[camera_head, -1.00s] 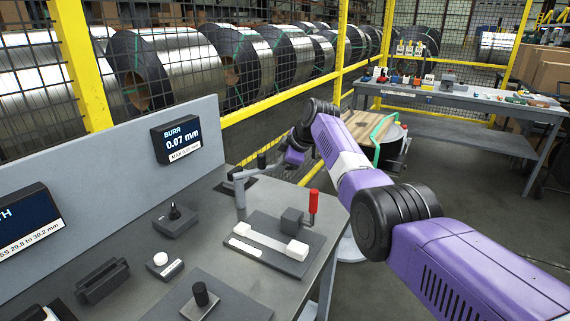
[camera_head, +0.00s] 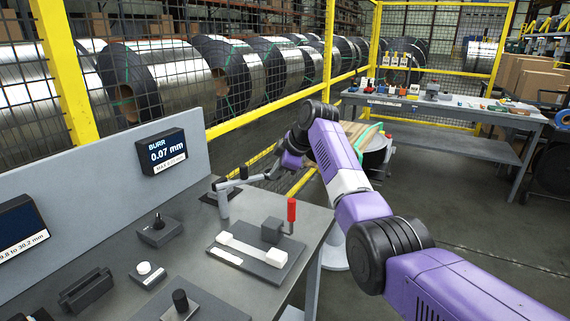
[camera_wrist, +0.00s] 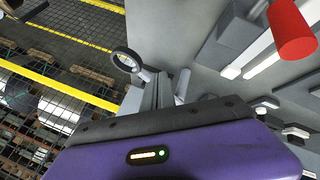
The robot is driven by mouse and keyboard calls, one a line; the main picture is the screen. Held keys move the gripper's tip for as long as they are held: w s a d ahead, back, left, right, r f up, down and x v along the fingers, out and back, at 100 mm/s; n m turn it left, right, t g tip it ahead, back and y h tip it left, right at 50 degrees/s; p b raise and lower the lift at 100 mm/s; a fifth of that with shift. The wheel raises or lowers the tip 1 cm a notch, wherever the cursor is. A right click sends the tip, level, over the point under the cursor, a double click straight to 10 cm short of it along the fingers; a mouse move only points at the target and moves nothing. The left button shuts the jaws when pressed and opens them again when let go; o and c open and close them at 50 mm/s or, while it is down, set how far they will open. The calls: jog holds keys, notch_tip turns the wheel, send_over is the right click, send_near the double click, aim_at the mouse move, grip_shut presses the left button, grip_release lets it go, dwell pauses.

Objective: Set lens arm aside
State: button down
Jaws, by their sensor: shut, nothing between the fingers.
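The lens arm (camera_head: 236,183) is a grey arm on an upright post (camera_head: 223,203) at the bench's back right edge. In the wrist view its dark-rimmed round lens (camera_wrist: 127,61) shows, with the post (camera_wrist: 183,86) just right of my fingers. The lens end points away from the fixture plate, towards the yellow fence. My gripper (camera_wrist: 155,94) is shut and empty, close to the lens arm. In the head view my gripper (camera_head: 275,172) is small beside the lens arm's outer end. I cannot tell whether they touch.
The fixture plate (camera_head: 287,272) holds a pale strip (camera_head: 248,248), a dark block (camera_head: 271,230) and a red-handled clamp (camera_head: 292,212) near the post. A burr display (camera_head: 165,151) stands behind. Yellow fence rails (camera_head: 265,110) run close behind my gripper.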

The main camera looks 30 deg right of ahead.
jog(key=shift+d+v, duration=0.25)
jog(key=shift+v, duration=0.85)
jog(key=shift+d+v, duration=0.25)
jog(key=shift+v, duration=0.9)
jog(key=shift+w, duration=0.15)
